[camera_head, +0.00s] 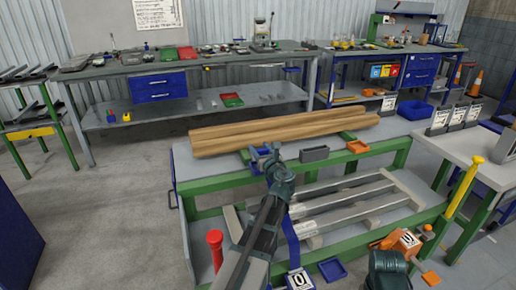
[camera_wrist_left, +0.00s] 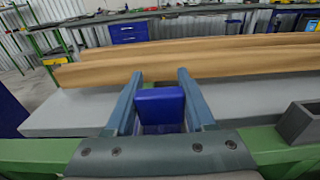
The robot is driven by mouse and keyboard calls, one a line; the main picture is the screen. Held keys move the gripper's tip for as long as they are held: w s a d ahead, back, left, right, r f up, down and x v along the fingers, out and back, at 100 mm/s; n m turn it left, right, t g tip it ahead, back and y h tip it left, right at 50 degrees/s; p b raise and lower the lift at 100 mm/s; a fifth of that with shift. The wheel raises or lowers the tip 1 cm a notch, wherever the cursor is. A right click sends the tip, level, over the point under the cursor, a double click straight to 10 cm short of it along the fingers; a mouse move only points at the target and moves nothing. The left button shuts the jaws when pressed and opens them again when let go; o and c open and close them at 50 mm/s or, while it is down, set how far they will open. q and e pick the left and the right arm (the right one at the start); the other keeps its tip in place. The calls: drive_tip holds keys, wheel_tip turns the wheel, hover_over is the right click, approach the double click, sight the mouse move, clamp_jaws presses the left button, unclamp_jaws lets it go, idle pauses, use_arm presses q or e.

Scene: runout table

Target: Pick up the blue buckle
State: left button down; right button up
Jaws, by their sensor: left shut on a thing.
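The blue buckle (camera_wrist_left: 160,105) shows in the left wrist view as a small blue block between my fingers. My left gripper (camera_wrist_left: 159,88) is shut on it, with one finger on each side. In the head view my left gripper (camera_head: 264,151) is over the near edge of the green-framed runout table (camera_head: 220,172), in front of the wooden beams. The buckle's lower part is hidden by the gripper body in the wrist view. I cannot tell how far it is above the table. My right gripper does not show.
Long wooden beams (camera_head: 290,132) lie behind the gripper. A grey open box (camera_head: 314,154) and an orange part (camera_head: 357,147) sit to the right on the table edge. Metal bars (camera_head: 345,207) lie on the lower shelf. A red-topped post (camera_head: 215,242) stands left of my arm.

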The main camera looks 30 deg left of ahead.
use_arm(q)
drive_tip(key=s+d, duration=0.3)
drive_tip(key=d, duration=0.4)
drive_tip(key=s+d+r+p, duration=0.1)
drive_tip(key=s+d, duration=0.2)
drive_tip(key=d, duration=0.3)
drive_tip(key=shift+d, duration=0.4)
